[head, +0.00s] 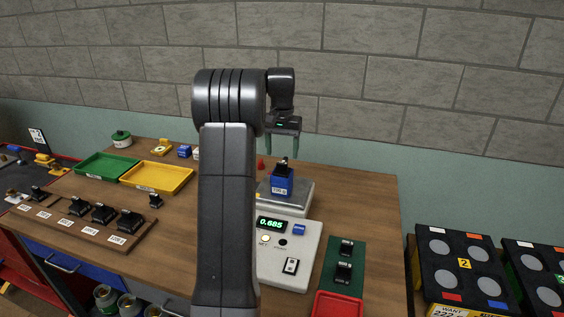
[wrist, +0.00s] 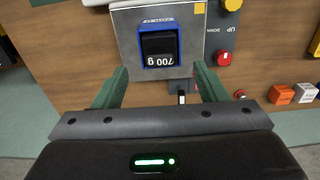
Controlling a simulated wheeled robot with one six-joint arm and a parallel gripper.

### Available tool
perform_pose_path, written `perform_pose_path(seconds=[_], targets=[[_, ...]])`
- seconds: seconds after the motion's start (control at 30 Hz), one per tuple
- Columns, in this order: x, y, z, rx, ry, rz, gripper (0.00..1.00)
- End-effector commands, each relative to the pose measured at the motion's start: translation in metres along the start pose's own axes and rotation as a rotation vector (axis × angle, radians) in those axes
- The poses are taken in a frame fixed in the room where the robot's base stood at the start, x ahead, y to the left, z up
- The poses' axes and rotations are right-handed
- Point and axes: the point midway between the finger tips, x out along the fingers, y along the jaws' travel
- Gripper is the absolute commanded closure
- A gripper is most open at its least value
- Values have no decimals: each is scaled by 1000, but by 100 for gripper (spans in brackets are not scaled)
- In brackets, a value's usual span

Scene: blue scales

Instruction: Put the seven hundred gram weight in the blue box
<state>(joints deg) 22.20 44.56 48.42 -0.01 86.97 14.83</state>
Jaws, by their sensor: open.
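The blue box (head: 281,186) stands on the metal pan of the scale (head: 303,197). In the wrist view the same box (wrist: 145,64) has a label reading 700 g, upside down. A black weight (head: 283,164) with a knob on top shows at the box's mouth in the head view; in the wrist view the inside of the box looks black. I cannot read any mass on that weight. The scale's display (head: 271,224) reads 0.685. My gripper (head: 281,154) is open and empty above the box, its green fingers spread apart in the wrist view (wrist: 160,67).
A wooden rack (head: 90,233) with several black weights stands at the left; one more weight (head: 155,200) is beside it. A green mat (head: 349,289) at the right holds two black weights, above a red tray (head: 337,306). Green (head: 107,165) and yellow (head: 157,177) trays lie at the back left.

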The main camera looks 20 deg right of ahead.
Motion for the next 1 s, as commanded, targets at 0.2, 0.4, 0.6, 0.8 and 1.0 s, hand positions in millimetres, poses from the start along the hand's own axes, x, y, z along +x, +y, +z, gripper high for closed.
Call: perform_pose_path(seconds=[0.2, 0.4, 0.6, 0.8, 1.0], targets=[[-45, 0, -1, 0, 3, -1, 34], [-65, 0, 0, 0, 1, 0, 34], [-68, 0, 0, 0, -1, 0, 34], [-67, 0, 0, 0, -1, 0, 34], [-50, 0, 0, 0, -3, 1, 34]])
